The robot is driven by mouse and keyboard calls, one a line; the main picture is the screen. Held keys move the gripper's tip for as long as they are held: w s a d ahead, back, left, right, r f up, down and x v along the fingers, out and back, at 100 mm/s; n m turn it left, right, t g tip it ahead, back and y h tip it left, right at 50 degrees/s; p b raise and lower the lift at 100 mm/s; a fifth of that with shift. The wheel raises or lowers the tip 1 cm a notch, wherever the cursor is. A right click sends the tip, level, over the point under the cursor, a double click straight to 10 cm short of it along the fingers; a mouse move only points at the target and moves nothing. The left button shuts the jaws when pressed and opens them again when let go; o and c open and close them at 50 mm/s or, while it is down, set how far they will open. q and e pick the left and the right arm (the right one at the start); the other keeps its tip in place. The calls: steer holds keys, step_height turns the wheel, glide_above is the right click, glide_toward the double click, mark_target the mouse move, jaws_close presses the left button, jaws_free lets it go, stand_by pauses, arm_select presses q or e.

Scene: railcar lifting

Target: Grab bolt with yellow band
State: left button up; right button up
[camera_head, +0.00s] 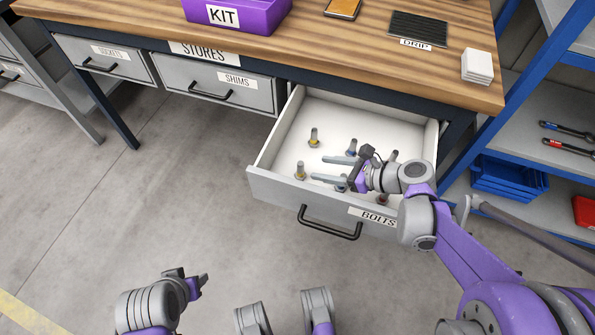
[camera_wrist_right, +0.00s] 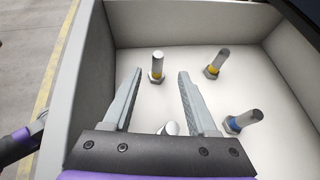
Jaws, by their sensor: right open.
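The open drawer labelled BOLTS (camera_head: 270,186) holds several upright bolts. Two have yellow bands: one nearer the drawer front (camera_head: 300,171) and one farther back (camera_head: 314,138). In the right wrist view, the front yellow-banded bolt (camera_wrist_right: 157,67) stands ahead, in line with the gap between my fingertips. The other yellow-banded bolt (camera_wrist_right: 216,62) stands right of the fingers. My right gripper (camera_head: 318,169) is open inside the drawer, its fingers pointing left; it also shows in the wrist view (camera_wrist_right: 160,73). My left gripper (camera_head: 199,283) hangs over the floor; its opening is unclear.
A blue-banded bolt (camera_wrist_right: 243,121) stands right of my right finger. Another bolt (camera_wrist_right: 168,128) stands between the fingers near the palm, mostly hidden. Drawer walls surround the gripper. The desk top (camera_head: 310,40) overhangs the drawer's back. A blue shelf rack stands at right.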

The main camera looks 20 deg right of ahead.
mark_target(300, 163)
steer(key=x, duration=0.3)
steer(key=shift+b, duration=0.3)
steer(key=b+x, duration=0.1)
steer(key=x, duration=0.4)
steer(key=shift+a+r+b, duration=0.2)
steer(key=shift+a+b, duration=0.05)
steer(key=shift+b, duration=0.1)
jaws_close()
